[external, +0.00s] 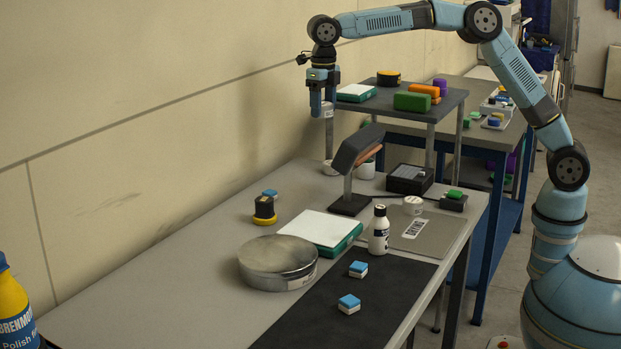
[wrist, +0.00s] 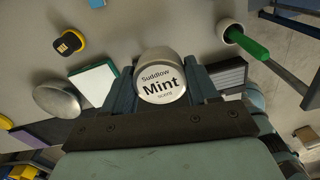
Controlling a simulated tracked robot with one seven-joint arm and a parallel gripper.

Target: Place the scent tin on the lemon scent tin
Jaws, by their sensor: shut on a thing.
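My gripper (external: 321,101) is high above the back of the long grey table, in the external view. It is shut on a round pale scent tin, whose label in the wrist view reads "Suddlow Mint" (wrist: 160,82). The tin sits between both fingers (wrist: 160,90), label facing the camera. A small round white tin (external: 413,204) stands on the grey mat at the table's right, well apart from my gripper. Its label is too small to read, so I cannot tell whether it is the lemon scent tin.
A lamp-like stand (external: 349,190), a white bottle (external: 379,232), a green-edged white pad (external: 318,230), a large round metal tin (external: 276,262) and blue-white blocks (external: 349,303) occupy the table. A raised shelf (external: 446,101) stands behind.

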